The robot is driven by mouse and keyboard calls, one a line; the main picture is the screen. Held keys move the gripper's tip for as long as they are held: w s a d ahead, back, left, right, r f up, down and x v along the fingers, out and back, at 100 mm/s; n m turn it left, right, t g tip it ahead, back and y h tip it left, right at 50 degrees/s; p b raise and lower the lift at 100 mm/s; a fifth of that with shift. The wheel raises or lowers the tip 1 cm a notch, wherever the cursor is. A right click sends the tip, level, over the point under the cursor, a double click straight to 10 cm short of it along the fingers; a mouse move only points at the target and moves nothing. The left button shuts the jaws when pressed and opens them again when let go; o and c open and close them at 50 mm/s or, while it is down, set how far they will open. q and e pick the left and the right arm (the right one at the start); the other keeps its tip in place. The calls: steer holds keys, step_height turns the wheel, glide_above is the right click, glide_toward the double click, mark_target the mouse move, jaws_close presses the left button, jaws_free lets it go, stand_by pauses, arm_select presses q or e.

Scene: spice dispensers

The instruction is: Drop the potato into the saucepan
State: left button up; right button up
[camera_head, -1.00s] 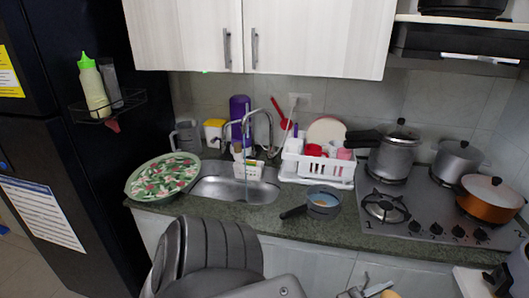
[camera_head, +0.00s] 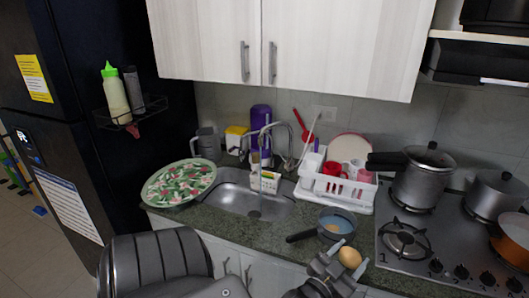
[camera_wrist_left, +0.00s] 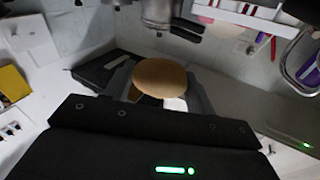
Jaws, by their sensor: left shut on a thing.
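The potato (camera_head: 349,257) is a tan, rounded lump held between the fingers of my left gripper (camera_head: 338,259). In the left wrist view the potato (camera_wrist_left: 159,77) sits between both fingers, which are shut on it. The saucepan (camera_head: 338,218) is small and dark grey with a pale bluish inside and a dark handle pointing left. It stands on the counter between the sink and the stove. In the head view the potato and gripper appear just below and right of the saucepan, apart from it, at the counter's front side. My right gripper is not in view.
A white dish rack (camera_head: 337,190) with red cups stands behind the saucepan. The stove (camera_head: 420,262) with several pots is to the right. The sink (camera_head: 238,198) and a floral tray (camera_head: 180,182) are to the left. The counter's front edge lies near my gripper.

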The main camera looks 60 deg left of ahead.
arm_select(q)
steer(key=w+a+r+n+g+y+p, duration=0.2)
steer(key=w+a+r+n+y+p, duration=0.15)
steer(key=w+a, duration=0.45)
steer(key=w+a+r+n+g+y+p, duration=0.1)
steer(key=w+a+r+n+y+p, duration=0.25)
steer(key=a, duration=0.65)
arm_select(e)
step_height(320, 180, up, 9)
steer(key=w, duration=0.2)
arm_select(q)
step_height(320, 180, down, 7)
steer(key=w+m+b, duration=0.1)
steer(key=m+b, duration=0.1)
steer(key=b, duration=0.4)
steer(key=shift+w+d+y, duration=0.25)
steer(key=shift+w+y, duration=0.05)
steer(key=shift+w, duration=0.05)
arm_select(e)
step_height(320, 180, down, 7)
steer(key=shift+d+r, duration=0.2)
arm_select(q)
steer(key=shift+r, duration=0.15)
